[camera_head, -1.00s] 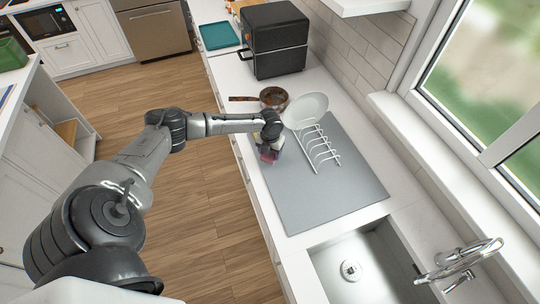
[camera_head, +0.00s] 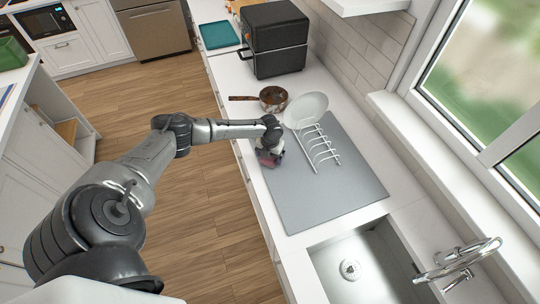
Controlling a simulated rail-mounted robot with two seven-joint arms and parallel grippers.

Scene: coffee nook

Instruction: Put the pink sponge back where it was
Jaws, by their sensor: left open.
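The pink sponge (camera_head: 266,161) lies at the left edge of the grey mat (camera_head: 300,200), small and partly hidden by my left gripper (camera_head: 268,156). My left gripper points down over the sponge and is open; whether its fingers touch the sponge cannot be told. My right gripper is not in view.
A white dish rack (camera_head: 322,150) with a white plate (camera_head: 307,108) stands on the mat, right of my left gripper. A brown pan (camera_head: 273,97) sits behind it, and a black oven (camera_head: 275,42) farther back. The sink (camera_head: 365,265) is in front. The mat's front part is clear.

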